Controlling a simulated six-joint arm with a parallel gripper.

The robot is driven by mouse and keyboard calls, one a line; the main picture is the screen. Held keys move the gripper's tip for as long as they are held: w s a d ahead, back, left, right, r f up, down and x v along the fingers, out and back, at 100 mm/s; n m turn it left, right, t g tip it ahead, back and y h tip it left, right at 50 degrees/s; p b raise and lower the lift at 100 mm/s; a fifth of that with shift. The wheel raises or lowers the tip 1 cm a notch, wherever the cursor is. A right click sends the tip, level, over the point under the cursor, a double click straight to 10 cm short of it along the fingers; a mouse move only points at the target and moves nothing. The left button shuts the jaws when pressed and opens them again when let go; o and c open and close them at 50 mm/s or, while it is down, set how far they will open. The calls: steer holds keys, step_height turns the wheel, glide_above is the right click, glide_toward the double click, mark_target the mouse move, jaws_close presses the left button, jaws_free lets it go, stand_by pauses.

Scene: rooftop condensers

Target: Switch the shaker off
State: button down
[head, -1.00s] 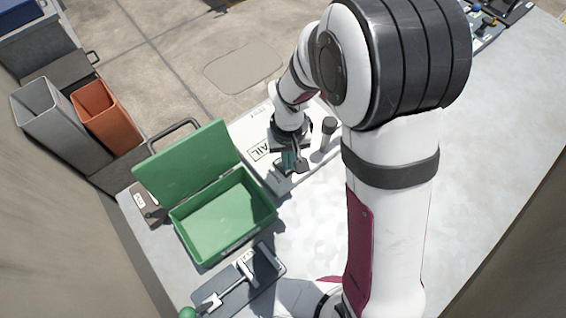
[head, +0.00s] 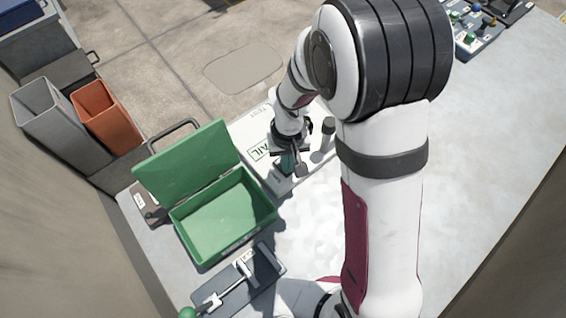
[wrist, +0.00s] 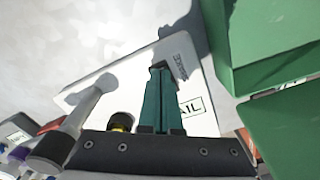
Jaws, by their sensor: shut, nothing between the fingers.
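A grey lever unit (head: 258,268) with a pale handle and a green ball knob (head: 187,313) lies in front of the bin, apart from my gripper. A panel with several small coloured levers (head: 474,27) is at the far right, beyond my arm. No readable label tells me which thing is the shaker. The board bears a partly hidden word ending in "AIL".
The open green bin (head: 188,224), lid raised, stands left of my gripper. A grey post with a dark top (head: 327,132) stands just right of the gripper. Grey (head: 50,120) and orange (head: 105,120) bins are at the left. The right side of the table (head: 490,130) is clear.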

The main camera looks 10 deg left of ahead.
steer(key=shift+f, duration=0.25)
steer(key=shift+r, duration=3.55)
steer(key=s+d+r+m+y, duration=0.1)
steer(key=s+d+r+m, duration=0.3)
steer(key=s, duration=0.5)
steer(key=s+d+r+m, duration=0.4)
steer(key=s+d+r, duration=0.1)
steer(key=s, duration=0.4)
steer(key=shift+s+d+r+m+y, duration=0.15)
steer(key=shift+r+m+y, duration=0.2)
steer(key=shift+r, duration=0.2)
